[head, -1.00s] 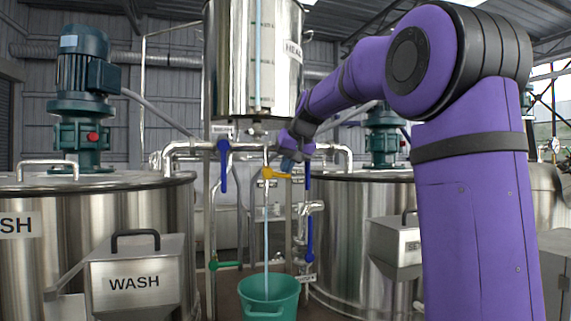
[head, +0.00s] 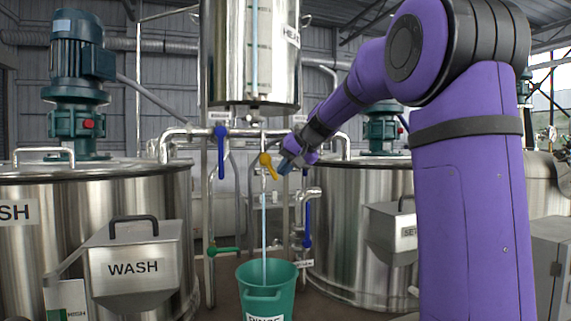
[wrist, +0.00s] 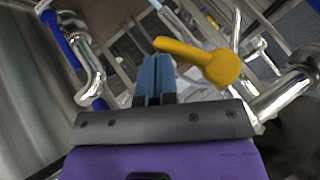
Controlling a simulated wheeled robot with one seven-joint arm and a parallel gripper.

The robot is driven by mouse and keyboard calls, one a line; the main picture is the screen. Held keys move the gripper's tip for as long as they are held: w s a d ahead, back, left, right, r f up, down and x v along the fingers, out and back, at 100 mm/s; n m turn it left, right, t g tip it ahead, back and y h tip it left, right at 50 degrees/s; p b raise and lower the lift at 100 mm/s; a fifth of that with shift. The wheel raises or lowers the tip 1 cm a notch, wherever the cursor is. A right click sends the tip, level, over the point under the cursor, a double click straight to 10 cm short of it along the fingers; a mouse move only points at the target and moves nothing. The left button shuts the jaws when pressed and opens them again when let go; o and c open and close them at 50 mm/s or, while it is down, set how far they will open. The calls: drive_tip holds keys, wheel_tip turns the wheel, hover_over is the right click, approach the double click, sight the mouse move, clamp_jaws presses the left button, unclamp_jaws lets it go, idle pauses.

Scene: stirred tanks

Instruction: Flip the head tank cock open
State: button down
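The head tank (head: 250,60) is a steel cylinder hanging at the top middle of the head view, its label partly cut by its curve. Its yellow cock (head: 266,163) sits on the pipe below, the lever slanting down to the right. The cock shows large in the wrist view (wrist: 215,66), its lever reaching left just beyond the fingertips. My gripper (head: 285,166) is right beside the lever, its blue fingers (wrist: 155,78) together with nothing seen between them. I cannot tell whether they touch the lever. A pale blue stream shows below the cock.
A green bucket (head: 267,297) stands under the stream. A blue lever (head: 221,152) hangs left of the cock, another blue lever (head: 307,225) is lower right, and a green handle (head: 222,251) is lower left. Steel tanks stand on both sides, a wash hopper (head: 135,265) in front left.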

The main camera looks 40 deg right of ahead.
drive_tip(key=shift+w+a+f+t+y, duration=0.15)
drive_tip(key=shift+a+f+y, duration=0.15)
drive_tip(key=shift+a+f, duration=0.15)
drive_tip(key=shift+w+a+f+t+y, duration=0.15)
drive_tip(key=shift+a+f+y, duration=0.15)
drive_tip(key=shift+f, duration=0.25)
drive_tip(key=shift+a+f, duration=0.15)
idle(0.4)
drive_tip(key=v, duration=1)
drive_tip(key=shift+s+r, duration=0.2)
drive_tip(key=shift+r, duration=0.1)
